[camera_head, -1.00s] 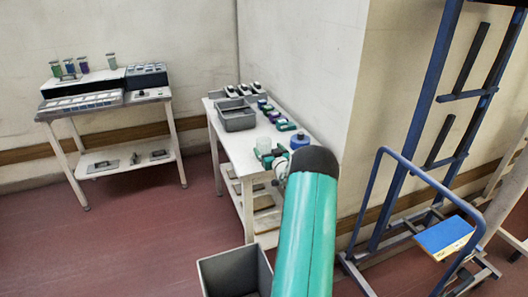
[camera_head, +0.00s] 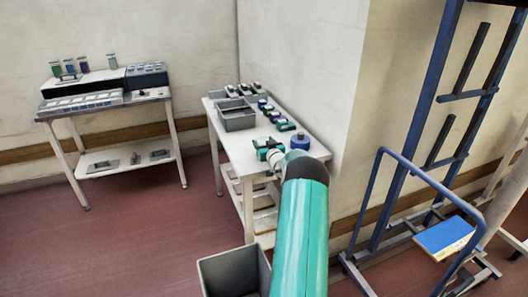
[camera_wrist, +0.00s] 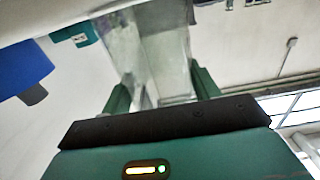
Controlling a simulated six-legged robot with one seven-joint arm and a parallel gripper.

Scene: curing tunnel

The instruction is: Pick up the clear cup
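The clear cup (camera_wrist: 120,42) shows in the wrist view, see-through and blurred, between the two green fingers of my gripper (camera_wrist: 160,92). One finger is on each side of it, and the fingers look close to its walls. I cannot tell whether they press on it. In the head view my gripper (camera_head: 267,150) is low at the near end of the white table (camera_head: 240,152), left of a blue bottle (camera_head: 300,141). The cup cannot be made out there.
The blue bottle also shows in the wrist view (camera_wrist: 22,68), close on the left. A grey bin (camera_head: 237,117) and several small green and dark items stand farther back on the table. An open grey box (camera_head: 228,268) is on the floor in front. A blue frame (camera_head: 420,130) stands at the right.

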